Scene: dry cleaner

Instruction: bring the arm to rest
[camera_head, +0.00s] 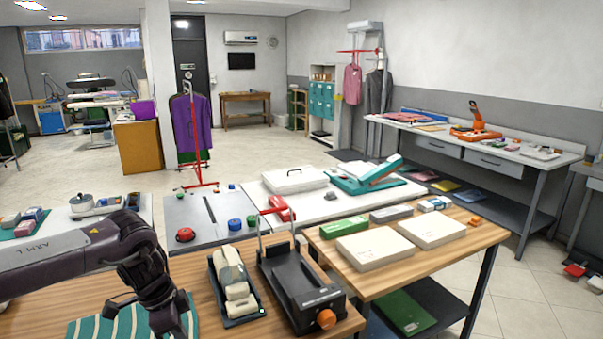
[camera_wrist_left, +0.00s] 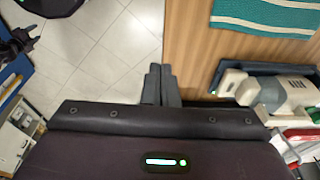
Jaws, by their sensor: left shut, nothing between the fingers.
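My left arm (camera_head: 85,250) comes in from the left in the head view and bends down over the near wooden table (camera_head: 205,325). Its lower end is cut off by the bottom edge, and I cannot make out the fingertips there. In the left wrist view my left gripper (camera_wrist_left: 161,84) is shut, with its two dark fingers side by side and nothing between them. It shows beside the table edge, against the tiled floor. I do not see my right gripper clearly in either view.
A teal striped cloth (camera_head: 92,327) lies on the near table beside the arm. A cream steamer in a dark tray (camera_head: 232,283) and a black device with an orange knob (camera_head: 300,290) stand right of it. Tiled floor (camera_wrist_left: 100,45) shows left of the table in the wrist view.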

